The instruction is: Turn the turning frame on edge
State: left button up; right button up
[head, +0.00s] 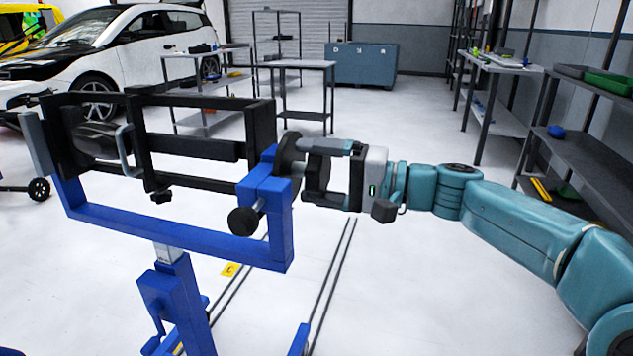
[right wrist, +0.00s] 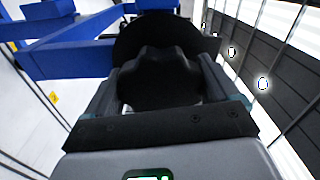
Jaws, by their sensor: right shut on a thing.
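The black turning frame (head: 195,148) hangs between the two arms of a blue U-shaped stand (head: 160,230) at the left of the head view. Its long bars run across the picture, one above another, and its face looks roughly upright. A dark part with a grey handle sits at its left end. My right gripper (head: 312,170) is at the right pivot, shut on a black lobed knob (right wrist: 160,80) in front of a round black disc (head: 288,153). In the right wrist view, one finger is on each side of the knob. My left gripper is not in view.
A black clamp knob (head: 243,220) sticks out below the right pivot. The stand's post and blue legs reach the floor. A white car (head: 125,50), grey work tables (head: 300,65), a blue cabinet (head: 360,66) and right-hand shelves (head: 590,155) stand farther off. Open floor lies between.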

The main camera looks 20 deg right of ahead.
jog(key=shift+n+b, duration=0.3)
dwell(0.5)
jog(key=o, duration=1.3)
jog(key=shift+c, duration=0.2)
jog(key=p+v, duration=0.2)
jog(key=v, duration=1.4)
jog(key=shift+s+d, duration=0.15)
jog(key=shift+d, duration=0.05)
jog(key=shift+f, duration=0.15)
